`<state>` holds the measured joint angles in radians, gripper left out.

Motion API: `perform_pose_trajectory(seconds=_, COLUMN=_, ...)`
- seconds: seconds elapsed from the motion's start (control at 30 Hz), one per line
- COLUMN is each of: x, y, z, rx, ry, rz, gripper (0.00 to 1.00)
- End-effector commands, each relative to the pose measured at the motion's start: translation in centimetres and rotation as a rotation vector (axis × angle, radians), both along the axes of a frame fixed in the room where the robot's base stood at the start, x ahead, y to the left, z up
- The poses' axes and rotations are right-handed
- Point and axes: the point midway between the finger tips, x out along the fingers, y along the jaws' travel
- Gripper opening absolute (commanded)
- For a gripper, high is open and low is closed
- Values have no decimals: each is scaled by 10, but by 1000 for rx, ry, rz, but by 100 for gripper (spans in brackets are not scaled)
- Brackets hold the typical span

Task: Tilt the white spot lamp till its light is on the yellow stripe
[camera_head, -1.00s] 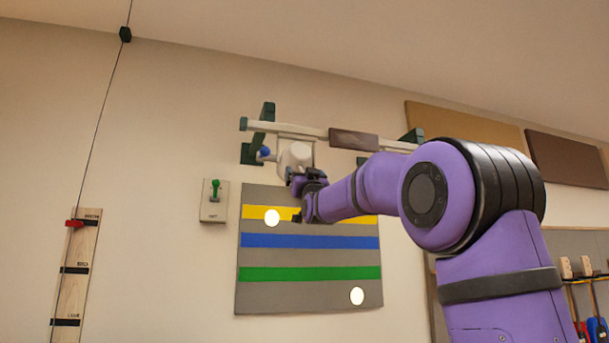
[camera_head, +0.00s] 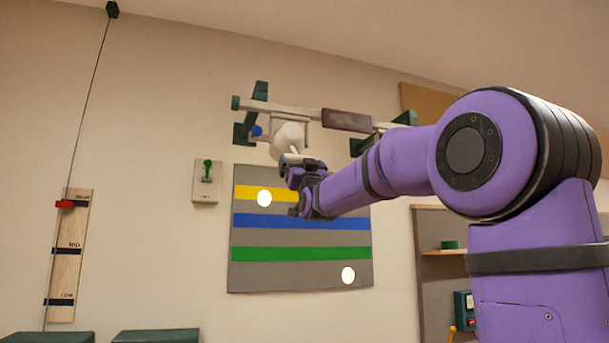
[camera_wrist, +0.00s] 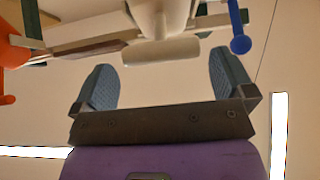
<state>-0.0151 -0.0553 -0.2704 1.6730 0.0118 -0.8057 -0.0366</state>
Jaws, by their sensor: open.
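The white spot lamp (camera_head: 288,137) hangs from a pale rail high on the wall. In the wrist view its white body (camera_wrist: 160,15) and a pale crossbar (camera_wrist: 160,52) are just beyond my fingertips. My gripper (camera_wrist: 165,72) is open, with the crossbar ahead of the gap and nothing between the fingers. In the head view my gripper (camera_head: 294,164) is just below the lamp. The yellow stripe (camera_head: 284,193) is the top stripe of a grey board; my arm hides its right part. One round light spot (camera_head: 264,198) lies on the yellow stripe.
A second light spot (camera_head: 348,275) lies low on the grey board (camera_head: 300,275). Which lamp makes each spot is unclear. A blue knob (camera_wrist: 240,44) sits beside the lamp; an orange body (camera_wrist: 14,50) is at the left. A green-handled switch (camera_head: 207,180) is left of the board.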

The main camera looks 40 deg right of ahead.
Motion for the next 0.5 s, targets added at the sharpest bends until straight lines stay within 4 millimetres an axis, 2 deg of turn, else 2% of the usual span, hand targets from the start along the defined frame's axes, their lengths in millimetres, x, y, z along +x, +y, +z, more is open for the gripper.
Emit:
perform_pose_trajectory(seconds=0.2, x=-24, y=7, z=-24, rx=1, ry=2, rz=1, gripper=100)
perform_pose_trajectory(seconds=0.5, x=-34, y=10, z=-35, rx=0, ry=1, rz=0, gripper=100)
